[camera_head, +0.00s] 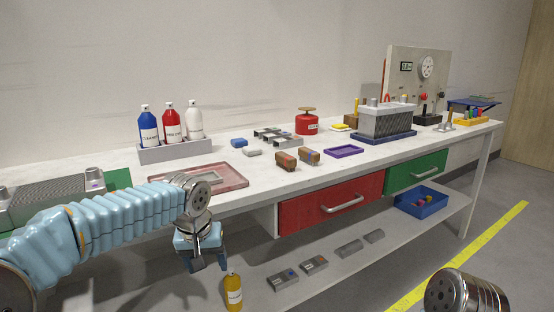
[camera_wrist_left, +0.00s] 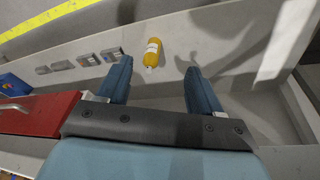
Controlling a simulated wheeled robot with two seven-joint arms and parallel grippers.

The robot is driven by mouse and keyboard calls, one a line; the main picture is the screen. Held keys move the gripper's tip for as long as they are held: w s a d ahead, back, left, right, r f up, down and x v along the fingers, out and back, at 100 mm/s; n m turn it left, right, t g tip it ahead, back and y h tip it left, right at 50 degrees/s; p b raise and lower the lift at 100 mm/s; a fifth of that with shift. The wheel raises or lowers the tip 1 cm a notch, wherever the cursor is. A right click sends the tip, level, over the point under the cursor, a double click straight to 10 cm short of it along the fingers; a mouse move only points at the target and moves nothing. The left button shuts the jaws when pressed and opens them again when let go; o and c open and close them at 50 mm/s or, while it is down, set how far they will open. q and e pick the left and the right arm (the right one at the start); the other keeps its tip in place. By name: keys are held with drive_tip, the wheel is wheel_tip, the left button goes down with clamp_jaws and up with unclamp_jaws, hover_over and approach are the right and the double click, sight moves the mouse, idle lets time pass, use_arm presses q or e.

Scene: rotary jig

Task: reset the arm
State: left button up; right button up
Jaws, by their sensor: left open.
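My left arm (camera_head: 120,222), in a light blue sleeve, comes in from the left in the head view. My left gripper (camera_head: 207,264) points down in front of the bench edge, above the lower shelf. In the left wrist view the gripper (camera_wrist_left: 157,68) has its two blue fingers wide apart, with nothing between them. A yellow bottle (camera_head: 233,290) is below the gripper, apart from it. It also shows beyond the fingertips in the left wrist view (camera_wrist_left: 152,50). My right gripper is not in view.
The workbench (camera_head: 225,165) carries bottles in a grey rack (camera_head: 175,151), a pink-framed tray (camera_head: 225,178) and a grey fixture (camera_head: 386,121). Red (camera_head: 325,203) and green (camera_head: 415,172) drawers sit under its top. A blue bin (camera_head: 420,204) and several grey blocks are on the lower shelf.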

use_arm(q)
drive_tip(key=s+d+f+m+g+h, duration=0.1)
drive_tip(key=d+f, duration=0.1)
drive_tip(key=f, duration=0.6)
drive_tip(key=d+f+h, duration=0.1)
drive_tip(key=d+f, duration=0.1)
drive_tip(key=f, duration=0.6)
drive_tip(key=s+d+f+n+g+h, duration=0.1)
drive_tip(key=s+f+h, duration=0.1)
drive_tip(key=s+f, duration=1.9)
wheel_tip(320, 180, down, 4)
drive_tip(key=shift+s+d+r, duration=0.15)
drive_tip(key=shift+s+d, duration=0.1)
